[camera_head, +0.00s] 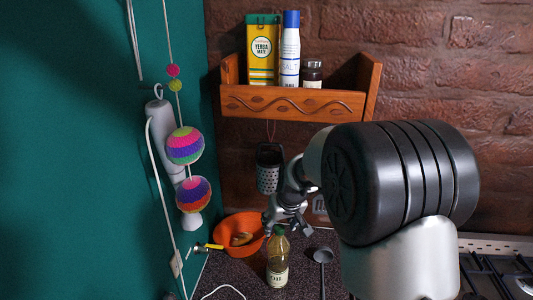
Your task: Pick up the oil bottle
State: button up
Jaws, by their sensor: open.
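The oil bottle (278,262) stands upright on the dark speckled counter, low in the middle of the view. It is clear with yellowish oil, a green cap and a pale label reading OIL. My gripper (287,231) is just above and behind the bottle's cap, close to the orange bowl. It is open and appears empty. My arm's large dark joint hides much of the area to the right. Whether a finger touches the bottle cannot be told from this view.
An orange bowl (228,234) with something brown in it stands behind left of the bottle. A dark ladle (322,258) lies close on the right. A grater (269,168) hangs under the wooden shelf (290,103). A stove (495,275) is at far right.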

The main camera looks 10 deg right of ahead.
aim_at(278, 229)
jog(key=shift+x, duration=2.75)
jog(key=shift+d, duration=0.15)
grip_shut()
